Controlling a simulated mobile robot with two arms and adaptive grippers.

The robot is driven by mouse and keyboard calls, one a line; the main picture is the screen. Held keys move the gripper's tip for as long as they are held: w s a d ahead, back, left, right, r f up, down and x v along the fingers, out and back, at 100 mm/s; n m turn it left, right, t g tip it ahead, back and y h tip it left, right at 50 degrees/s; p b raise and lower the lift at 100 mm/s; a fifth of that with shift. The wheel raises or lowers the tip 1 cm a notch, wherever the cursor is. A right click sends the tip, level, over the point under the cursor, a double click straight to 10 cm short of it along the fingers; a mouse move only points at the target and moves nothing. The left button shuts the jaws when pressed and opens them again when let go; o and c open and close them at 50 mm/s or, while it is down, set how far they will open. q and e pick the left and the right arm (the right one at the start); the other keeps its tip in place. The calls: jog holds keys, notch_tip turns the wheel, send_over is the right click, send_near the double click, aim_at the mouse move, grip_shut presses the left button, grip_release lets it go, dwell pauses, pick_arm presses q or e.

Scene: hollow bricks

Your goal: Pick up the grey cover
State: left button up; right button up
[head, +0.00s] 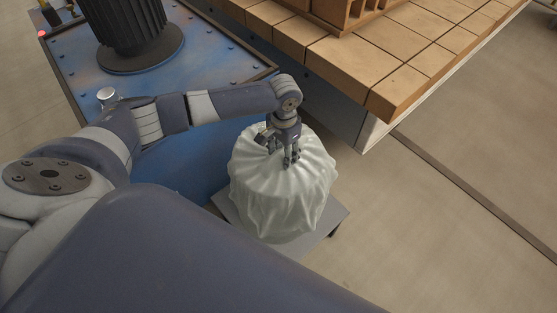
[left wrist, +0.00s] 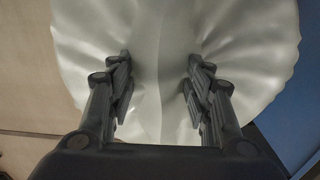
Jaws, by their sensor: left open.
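The grey cover (head: 285,205) is a pale, draped cloth with folds down its sides. It sits on a low grey stand (head: 338,213) in the middle of the head view. My left gripper (head: 291,163) points down at the top of the cover. In the left wrist view the cover (left wrist: 160,60) fills most of the picture, and the two fingers of my left gripper (left wrist: 158,75) are apart with the cloth beyond and between them. I cannot tell whether the fingertips touch the cloth. What is under the cover is hidden. My right gripper is not in view.
A brick-topped platform (head: 410,45) with hollow bricks (head: 350,12) stands at the upper right, close to the cover. A blue metal base (head: 75,65) with a dark ribbed cylinder (head: 130,30) is at the upper left. The floor to the right is clear.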

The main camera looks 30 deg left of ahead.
pick_arm(q)
jog(key=shift+f, duration=0.1)
grip_shut()
dwell(0.4)
